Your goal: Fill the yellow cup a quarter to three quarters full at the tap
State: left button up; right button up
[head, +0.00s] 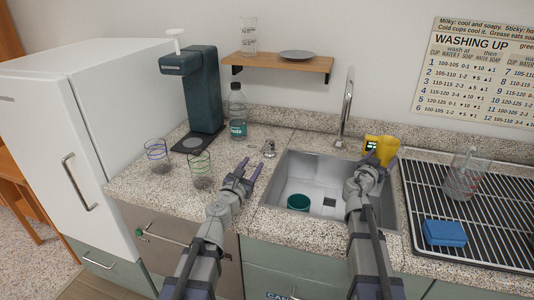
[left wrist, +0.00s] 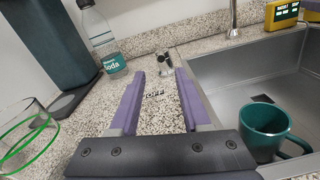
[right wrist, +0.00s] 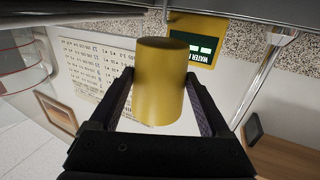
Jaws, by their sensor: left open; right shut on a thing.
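My right gripper (head: 373,168) is shut on the yellow cup (head: 388,152), above the sink's back right edge. The cup shows between its fingers in the right wrist view (right wrist: 160,80); its inside is hidden. The thin steel tap (head: 347,105) stands behind the sink, left of the cup. A yellow meter (head: 371,146) with a lit green display sits beside the cup. My left gripper (head: 247,172) is open and empty over the counter. The small metal tap handle (left wrist: 164,64) stands beyond its fingertips, with an "OFF" mark before it.
A teal mug (head: 298,202) stands in the sink (head: 330,208). Two striped glasses (head: 200,168), a soda bottle (head: 237,112) and a dark dispenser (head: 205,95) stand left. A draining rack (head: 420,215) at right holds a glass (head: 463,175) and blue sponge (head: 444,233).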

aim_at(267, 144)
pick_arm(q)
jog(key=shift+w+f, duration=0.1)
jog(key=shift+f, duration=0.15)
jog(key=shift+w+d, duration=0.1)
jog(key=x, duration=1.2)
jog(key=shift+c, duration=0.3)
grip_shut()
dwell(0.8)
